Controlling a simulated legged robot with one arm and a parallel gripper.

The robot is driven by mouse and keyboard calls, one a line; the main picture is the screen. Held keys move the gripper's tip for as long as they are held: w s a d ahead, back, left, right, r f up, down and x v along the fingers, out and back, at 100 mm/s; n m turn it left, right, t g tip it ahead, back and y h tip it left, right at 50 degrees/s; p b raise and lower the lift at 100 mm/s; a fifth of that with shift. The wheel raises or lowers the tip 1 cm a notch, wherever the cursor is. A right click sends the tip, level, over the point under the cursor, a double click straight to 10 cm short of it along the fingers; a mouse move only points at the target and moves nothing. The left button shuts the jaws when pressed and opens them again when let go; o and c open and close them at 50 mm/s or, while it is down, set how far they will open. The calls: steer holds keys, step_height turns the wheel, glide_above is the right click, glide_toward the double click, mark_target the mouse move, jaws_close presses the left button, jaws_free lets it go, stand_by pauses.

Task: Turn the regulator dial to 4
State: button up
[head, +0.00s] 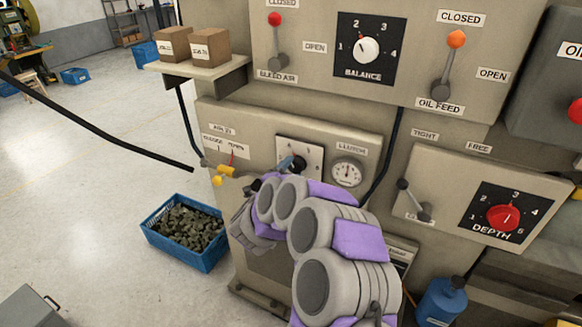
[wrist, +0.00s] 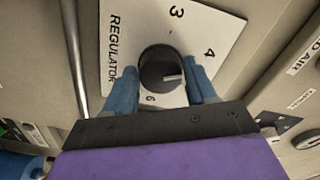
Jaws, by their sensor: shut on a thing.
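The regulator dial is a round black knob (wrist: 158,62) with a white pointer mark, on a white plate (wrist: 122,30) lettered REGULATOR. In the wrist view the pointer points right, below the 4 and toward the right finger. The numbers 3, 4 and 6 show; the area between 4 and 6 is covered by that finger. My gripper (wrist: 163,80) has its blue fingers on both sides of the knob and is shut on it. In the head view the plate (head: 314,154) shows on the lower panel, with my gripper (head: 292,163) and arm hiding much of it.
A clutch gauge (head: 347,173) sits just right of the plate. An air valve with a yellow handle (head: 226,171) is at left. The red depth dial (head: 503,218) and a lever (head: 410,200) are on the right panel. A blue crate (head: 187,250) stands on the floor at left.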

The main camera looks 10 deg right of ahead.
steer(key=shift+f+n, duration=0.25)
steer(key=shift+n, duration=0.25)
steer(key=o, duration=1)
steer(key=shift+w+a, duration=0.15)
steer(key=shift+a, duration=0.05)
steer(key=shift+r, duration=0.1)
steer(key=v, duration=1.7)
steer(key=shift+s+a+b, duration=0.2)
steer(key=shift+b, duration=0.2)
